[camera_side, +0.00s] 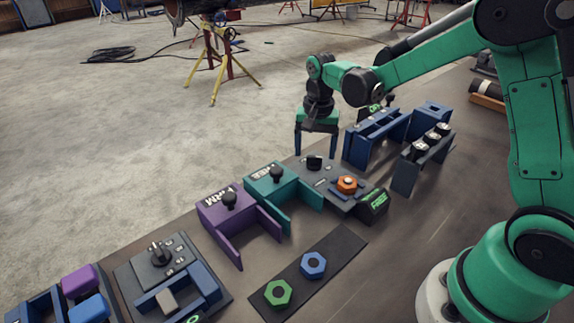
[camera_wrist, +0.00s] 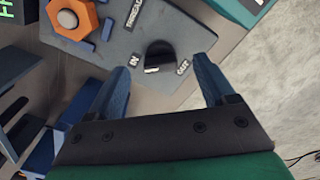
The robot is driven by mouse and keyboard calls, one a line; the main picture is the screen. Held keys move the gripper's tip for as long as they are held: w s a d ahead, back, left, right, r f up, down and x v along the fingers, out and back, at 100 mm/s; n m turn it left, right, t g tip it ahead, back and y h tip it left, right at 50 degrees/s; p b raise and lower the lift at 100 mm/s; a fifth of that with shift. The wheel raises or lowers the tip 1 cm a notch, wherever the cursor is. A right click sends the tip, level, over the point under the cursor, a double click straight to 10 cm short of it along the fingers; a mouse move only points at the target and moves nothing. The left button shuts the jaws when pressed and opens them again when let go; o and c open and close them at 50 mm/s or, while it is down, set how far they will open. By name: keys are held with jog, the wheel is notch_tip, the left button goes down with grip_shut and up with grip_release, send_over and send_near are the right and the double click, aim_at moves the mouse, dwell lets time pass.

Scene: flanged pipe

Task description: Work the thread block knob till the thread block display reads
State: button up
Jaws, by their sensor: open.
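The thread block (camera_side: 330,186) is a dark grey plate beside the teal bin. Its black knob (camera_side: 314,162) stands near its far edge; in the wrist view the knob (camera_wrist: 161,52) sits by the IN and OUT labels, with its pale mark toward my gripper. An orange hex nut (camera_side: 347,184) sits on the block. The thread block display (camera_side: 375,203) shows green letters that look like FREE; only part of it shows in the wrist view (camera_wrist: 8,10). My gripper (camera_side: 316,150) is open and empty, pointing down above the knob, which appears between the fingertips (camera_wrist: 161,68).
The teal bin (camera_side: 285,187) and purple bin (camera_side: 237,220) stand left of the block. Blue racks (camera_side: 375,140) stand to its right. A green nut (camera_side: 278,293) and a blue nut (camera_side: 313,264) lie on a dark strip in front. Another knob panel (camera_side: 172,275) is far left.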

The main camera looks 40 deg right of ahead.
aim_at(314, 158)
jog(key=shift+r, duration=1.9)
jog(key=s+a+r+n+t, duration=0.5)
jog(key=s+n+t, duration=0.2)
jog(key=s+n, duration=0.3)
jog(key=shift+s+a, duration=0.25)
jog(key=shift+a, duration=0.05)
